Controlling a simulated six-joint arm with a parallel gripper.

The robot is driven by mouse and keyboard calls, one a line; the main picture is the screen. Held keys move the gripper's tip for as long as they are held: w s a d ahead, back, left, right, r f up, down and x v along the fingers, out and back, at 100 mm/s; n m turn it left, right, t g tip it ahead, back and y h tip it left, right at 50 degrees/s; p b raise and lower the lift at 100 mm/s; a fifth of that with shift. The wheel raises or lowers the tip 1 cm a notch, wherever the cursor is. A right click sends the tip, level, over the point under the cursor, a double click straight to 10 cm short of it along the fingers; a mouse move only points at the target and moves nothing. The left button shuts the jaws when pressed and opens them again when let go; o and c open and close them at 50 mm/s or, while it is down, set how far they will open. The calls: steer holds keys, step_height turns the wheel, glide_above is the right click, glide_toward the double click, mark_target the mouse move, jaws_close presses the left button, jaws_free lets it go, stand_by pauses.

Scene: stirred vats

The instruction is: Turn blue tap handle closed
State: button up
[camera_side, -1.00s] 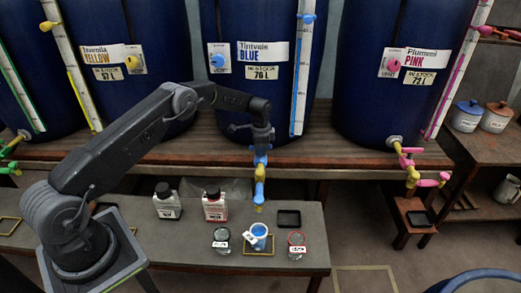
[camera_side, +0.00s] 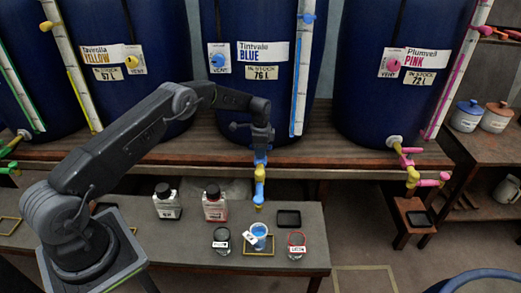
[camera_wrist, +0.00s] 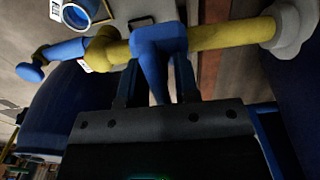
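The blue tap (camera_side: 259,188) hangs below the front of the Tintvale Blue vat (camera_side: 260,110). In the wrist view, its yellow pipe (camera_wrist: 222,37) carries a blue handle (camera_wrist: 152,72) and ends in a blue part at the left. My gripper (camera_wrist: 158,78) is at the handle, with one dark finger on each side of it. The fingers look apart, with gaps beside the lever; light contact cannot be told. In the side view my gripper (camera_side: 261,146) covers most of the handle. A glass with blue liquid (camera_side: 259,230) stands below the spout on a yellow-framed spot.
On the low bench (camera_side: 190,245) stand a dark-lidded bottle (camera_side: 166,205), a red-labelled bottle (camera_side: 214,207), two small jars (camera_side: 221,236) (camera_side: 296,240) and a black tray (camera_side: 289,219). The pink tap (camera_side: 412,175) is to the right, clear of my arm.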

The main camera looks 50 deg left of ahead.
steer(key=shift+o, duration=1)
step_height(320, 180, up, 14)
